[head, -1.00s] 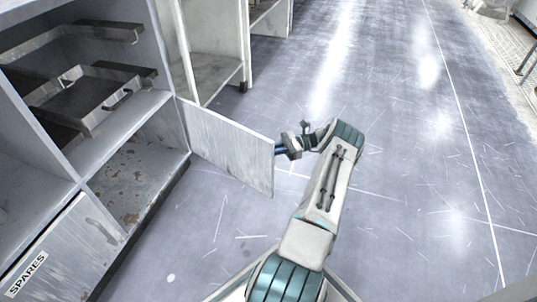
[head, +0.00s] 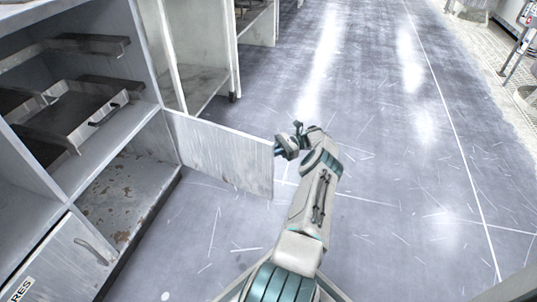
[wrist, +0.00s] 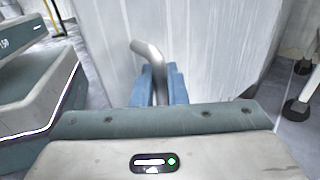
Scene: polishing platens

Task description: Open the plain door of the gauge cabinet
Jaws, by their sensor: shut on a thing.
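The plain door (head: 225,152) of the gauge cabinet stands swung out from the cabinet (head: 62,216), hinged at the far side of an open lower compartment (head: 122,190). My gripper (head: 280,148) is at the door's free edge. In the wrist view my blue fingers (wrist: 159,84) are shut on the door's bent metal handle (wrist: 147,52). The door's face (wrist: 205,45) fills the middle of that view. In the head view the handle is hidden behind the door's edge and my gripper.
A second lower door (head: 62,262) with a handle, its label partly cut off, is closed at the near left. Metal trays (head: 75,112) sit on the shelf above. Another pale cabinet (head: 190,60) stands beyond the door. The floor (head: 400,190) to the right is clear.

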